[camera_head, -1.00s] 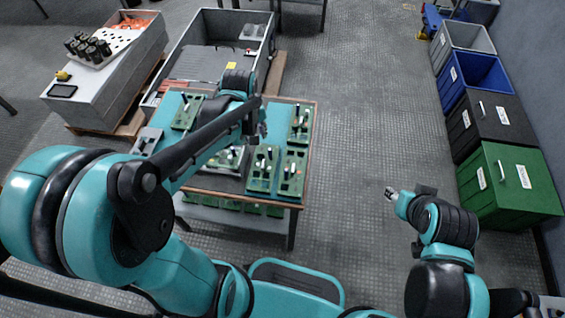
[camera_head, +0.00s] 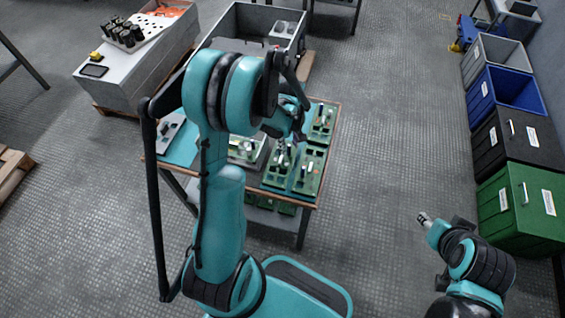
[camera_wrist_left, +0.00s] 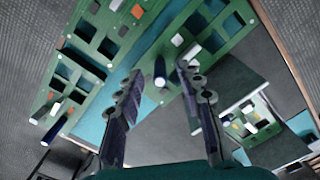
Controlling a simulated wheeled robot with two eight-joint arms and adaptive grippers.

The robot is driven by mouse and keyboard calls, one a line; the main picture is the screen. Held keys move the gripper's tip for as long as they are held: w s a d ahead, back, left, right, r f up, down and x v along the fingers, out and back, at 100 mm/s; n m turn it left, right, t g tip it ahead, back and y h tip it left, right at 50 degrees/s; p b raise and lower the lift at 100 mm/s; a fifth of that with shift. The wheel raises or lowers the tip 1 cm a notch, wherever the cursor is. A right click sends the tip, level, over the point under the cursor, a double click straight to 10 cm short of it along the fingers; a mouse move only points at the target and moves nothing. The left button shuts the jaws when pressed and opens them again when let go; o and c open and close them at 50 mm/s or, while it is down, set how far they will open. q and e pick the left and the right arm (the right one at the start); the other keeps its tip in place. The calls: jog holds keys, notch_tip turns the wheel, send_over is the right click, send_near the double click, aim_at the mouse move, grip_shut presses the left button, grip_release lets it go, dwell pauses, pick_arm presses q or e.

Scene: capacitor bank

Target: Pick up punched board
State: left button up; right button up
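Several green boards with rectangular cut-outs lie on the table, one of them (camera_head: 310,172) at its front right corner in the head view. In the left wrist view one green punched board (camera_wrist_left: 72,75) fills the upper left, and another (camera_wrist_left: 238,42) lies at the upper right. Small white, grey and orange parts and dark pegs sit on them. My left gripper (camera_wrist_left: 158,85) is open and empty, its two fingers apart above the boards. In the head view the left gripper (camera_head: 284,146) is partly hidden by its arm. My right gripper (camera_head: 425,219) is clear of the table at the right.
The table (camera_head: 298,204) has a teal top partly hidden by my left arm. A grey crate (camera_head: 232,22) stands behind it. A light grey cabinet (camera_head: 135,72) with black cylinders is at the upper left. Grey, blue, black and green bins (camera_head: 522,205) line the right wall. Floor between is free.

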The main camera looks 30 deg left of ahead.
pick_arm(q)
jog(key=shift+f, duration=0.75)
jog(key=shift+r, duration=0.1)
grip_shut()
jog(key=shift+r, duration=0.1)
